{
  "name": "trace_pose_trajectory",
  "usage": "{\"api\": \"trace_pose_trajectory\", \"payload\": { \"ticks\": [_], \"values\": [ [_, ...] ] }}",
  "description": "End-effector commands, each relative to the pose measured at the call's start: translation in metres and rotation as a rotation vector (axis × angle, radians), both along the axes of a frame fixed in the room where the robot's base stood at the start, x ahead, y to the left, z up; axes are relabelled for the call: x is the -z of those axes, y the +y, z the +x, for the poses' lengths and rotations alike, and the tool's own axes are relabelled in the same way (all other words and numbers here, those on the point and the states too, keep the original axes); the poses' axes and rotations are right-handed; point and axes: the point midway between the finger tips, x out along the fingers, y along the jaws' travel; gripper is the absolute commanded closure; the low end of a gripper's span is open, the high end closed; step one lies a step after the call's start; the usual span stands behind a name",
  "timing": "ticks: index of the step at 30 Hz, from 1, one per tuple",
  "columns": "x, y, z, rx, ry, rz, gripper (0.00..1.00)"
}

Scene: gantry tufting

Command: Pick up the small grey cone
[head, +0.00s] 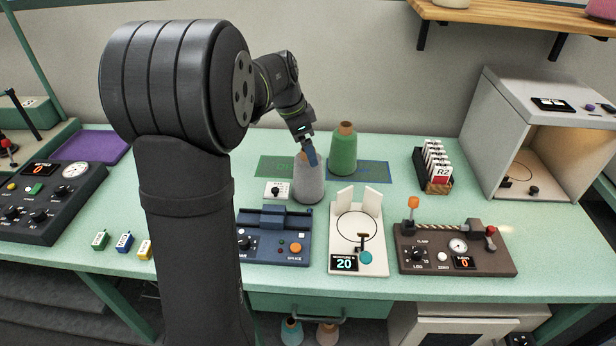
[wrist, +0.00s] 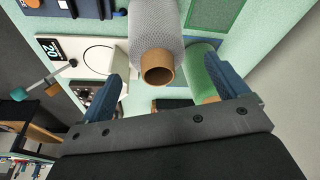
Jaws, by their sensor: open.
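The grey cone (head: 308,184) is a knitted-looking grey yarn cone standing upright on the table, left of the green cone (head: 343,152). My gripper (head: 309,154) is at the top of the grey cone, and its blue finger hides part of that top. In the wrist view the grey cone (wrist: 156,32) shows its brown tube end between the two spread blue fingers. My gripper (wrist: 165,86) is open, with visible gaps between the fingers and the cone. The green cone (wrist: 199,68) is close to the right finger in that view; whether they touch is unclear.
Green and blue mats (head: 374,173) lie under and behind the cones. A small black-knob box (head: 277,190) stands left of the grey cone. In front are a blue splice device (head: 273,247) and a white stand (head: 357,250). A card rack (head: 437,184) stands right.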

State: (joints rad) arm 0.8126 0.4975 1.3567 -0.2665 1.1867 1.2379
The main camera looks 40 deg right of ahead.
Motion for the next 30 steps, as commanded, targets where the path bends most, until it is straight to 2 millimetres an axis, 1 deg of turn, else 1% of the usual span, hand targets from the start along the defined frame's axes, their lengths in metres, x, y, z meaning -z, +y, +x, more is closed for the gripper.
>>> {"api": "trace_pose_trajectory", "payload": {
  "ticks": [5, 9, 12, 15, 21, 22, 23, 27, 29, 30],
  "values": [
    [0.014, -0.002, -0.003, 0.001, 0.002, 0.002, 0.09],
    [0.035, -0.007, -0.006, 0.001, 0.003, 0.002, 0.09],
    [0.047, -0.010, -0.007, 0.001, 0.001, 0.002, 0.09],
    [0.053, -0.011, -0.007, 0.000, 0.001, 0.000, 0.09],
    [0.053, -0.012, -0.007, 0.000, 0.000, 0.000, 0.09],
    [0.053, -0.012, -0.007, 0.000, 0.000, 0.000, 0.11],
    [0.053, -0.012, -0.007, 0.000, 0.000, 0.000, 0.17],
    [0.053, -0.012, -0.007, 0.000, 0.000, 0.000, 0.44],
    [0.053, -0.012, -0.007, 0.000, 0.000, 0.000, 0.56],
    [0.053, -0.012, -0.007, 0.000, 0.000, 0.000, 0.64]
  ]
}}
